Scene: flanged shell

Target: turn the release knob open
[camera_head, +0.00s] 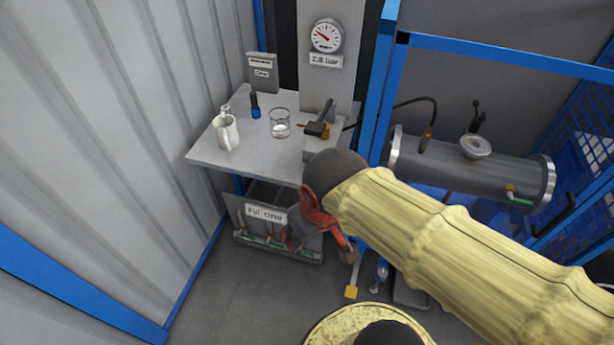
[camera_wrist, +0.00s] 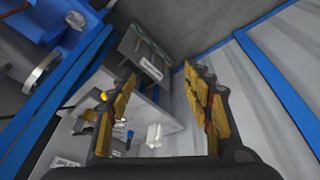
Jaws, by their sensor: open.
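A grey block (camera_head: 322,146) with a black-handled part (camera_head: 318,127) and a small orange-yellow part (camera_head: 325,131) sits at the right of the bench, below the gauge panel. I cannot tell for sure which part is the release knob. A small yellow part also shows in the wrist view (camera_wrist: 103,95), beside my left finger. My gripper (camera_wrist: 160,75) is open with nothing between its yellow-padded fingers. In the head view my arm partly hides it, in front of the bench and below its top, apart from the block.
A pressure gauge (camera_head: 326,36) hangs above the bench (camera_head: 215,155). A white jug (camera_head: 226,132), a glass beaker (camera_head: 279,123) and a blue-black bottle (camera_head: 255,107) stand on it. Blue posts and a grey flanged shell (camera_head: 465,168) are right.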

